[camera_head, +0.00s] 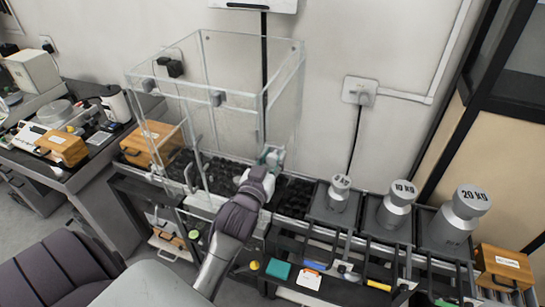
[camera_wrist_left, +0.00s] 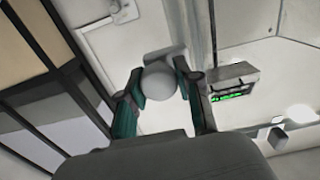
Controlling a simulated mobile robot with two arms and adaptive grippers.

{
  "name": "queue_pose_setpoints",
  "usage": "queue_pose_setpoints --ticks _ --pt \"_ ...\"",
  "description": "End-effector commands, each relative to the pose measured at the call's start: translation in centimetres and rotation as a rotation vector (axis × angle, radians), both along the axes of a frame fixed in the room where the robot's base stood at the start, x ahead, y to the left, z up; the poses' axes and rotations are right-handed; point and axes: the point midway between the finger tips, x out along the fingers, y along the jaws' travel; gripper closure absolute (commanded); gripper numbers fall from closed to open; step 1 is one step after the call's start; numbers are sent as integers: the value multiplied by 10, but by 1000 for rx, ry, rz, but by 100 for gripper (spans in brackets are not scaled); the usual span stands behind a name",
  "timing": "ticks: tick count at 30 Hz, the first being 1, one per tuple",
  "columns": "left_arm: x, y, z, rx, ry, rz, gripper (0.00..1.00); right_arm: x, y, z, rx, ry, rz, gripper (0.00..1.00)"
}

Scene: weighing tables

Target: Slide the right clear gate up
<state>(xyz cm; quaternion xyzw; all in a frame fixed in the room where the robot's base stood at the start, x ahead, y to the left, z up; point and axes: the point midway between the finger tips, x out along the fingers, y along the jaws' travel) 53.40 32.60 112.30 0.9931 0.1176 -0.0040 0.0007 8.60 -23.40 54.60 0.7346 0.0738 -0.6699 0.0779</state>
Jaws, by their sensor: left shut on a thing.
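A clear box-shaped enclosure (camera_head: 236,62) stands on the table at the back. Its right clear pane (camera_head: 285,98) runs back toward the wall; I cannot tell whether this gate is raised. My left gripper (camera_head: 270,156) is at the lower right front corner of the enclosure. In the left wrist view, the left gripper (camera_wrist_left: 162,84) has its green fingers on both sides of a pale round knob (camera_wrist_left: 160,82) and is shut on it. How the knob joins the gate is hidden. My right gripper is not in view.
Large grey weights, including one marked 10 KG (camera_head: 395,207) and one marked 20 KG (camera_head: 460,215), stand right of the enclosure. A wooden box (camera_head: 502,268) is at far right. A side table with a small scale and an orange box (camera_head: 68,149) is at left.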

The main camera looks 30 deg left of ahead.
Motion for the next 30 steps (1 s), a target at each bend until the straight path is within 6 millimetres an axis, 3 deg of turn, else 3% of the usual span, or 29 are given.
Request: queue_pose_setpoints --ticks 9,10,12,23,30 --pt "1 1 9 5 -19 0 100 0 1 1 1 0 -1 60" --pt "1 1 9 5 -19 0 63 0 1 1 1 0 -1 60" --pt "1 1 9 5 -20 0 56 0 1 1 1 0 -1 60" --pt "-5 -1 4 2 -10 0 56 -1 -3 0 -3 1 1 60" --pt "-46 -11 3 0 -6 0 56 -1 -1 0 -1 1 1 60"
